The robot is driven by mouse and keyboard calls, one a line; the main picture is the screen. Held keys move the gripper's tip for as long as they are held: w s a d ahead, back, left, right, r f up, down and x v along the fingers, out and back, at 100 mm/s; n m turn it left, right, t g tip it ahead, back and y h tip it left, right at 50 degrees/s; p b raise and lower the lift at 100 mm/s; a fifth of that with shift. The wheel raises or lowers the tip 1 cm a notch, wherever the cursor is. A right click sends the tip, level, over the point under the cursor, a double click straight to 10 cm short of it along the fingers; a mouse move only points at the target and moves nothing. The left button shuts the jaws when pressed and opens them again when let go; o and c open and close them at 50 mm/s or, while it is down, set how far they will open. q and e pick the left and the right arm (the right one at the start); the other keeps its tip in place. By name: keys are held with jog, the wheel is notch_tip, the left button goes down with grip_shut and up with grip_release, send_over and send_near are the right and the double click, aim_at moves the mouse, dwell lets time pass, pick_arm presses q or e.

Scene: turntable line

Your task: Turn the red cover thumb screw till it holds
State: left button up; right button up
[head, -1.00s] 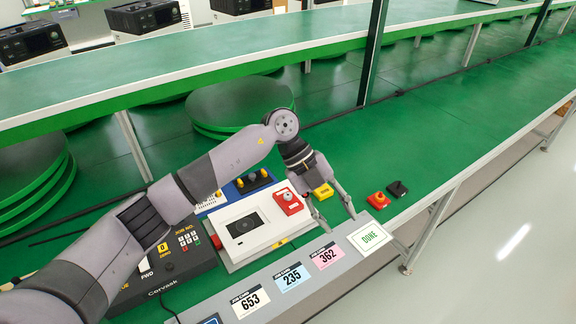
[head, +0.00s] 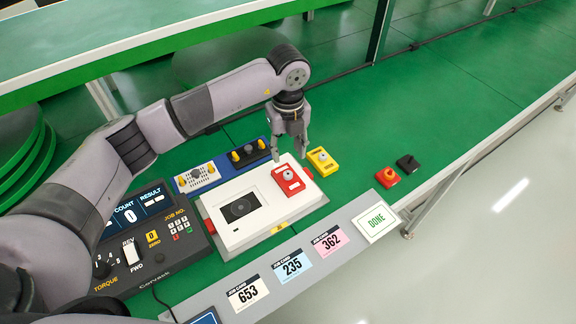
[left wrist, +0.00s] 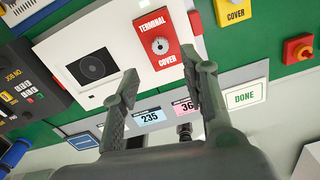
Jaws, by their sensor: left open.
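The red terminal cover (head: 291,187) sits on the right part of the white unit (head: 262,224), with a grey thumb screw (head: 288,174) on it. My left gripper (head: 291,158) hangs just behind the red cover in the head view, fingers apart and empty. In the left wrist view my left gripper (left wrist: 164,80) has its open fingers around the lower part of the cover, the screw beyond the tips. My right gripper is not in view.
A yellow cover (head: 322,161) lies right of the white unit. A control box (head: 150,240) stands left. Job cards and a DONE card (head: 376,221) line the front strip.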

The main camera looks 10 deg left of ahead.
aim_at(288, 174)
pick_arm(q)
notch_tip(288, 174, down, 4)
jog(key=shift+r, duration=0.1)
notch_tip(288, 174, down, 4)
jog(key=shift+r+p, duration=0.25)
jog(key=shift+p, duration=0.25)
jog(key=shift+f, duration=0.5)
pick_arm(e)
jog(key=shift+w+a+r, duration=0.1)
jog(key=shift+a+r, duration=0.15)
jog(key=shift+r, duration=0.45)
pick_arm(q)
jog(key=shift+c, duration=0.7)
grip_shut()
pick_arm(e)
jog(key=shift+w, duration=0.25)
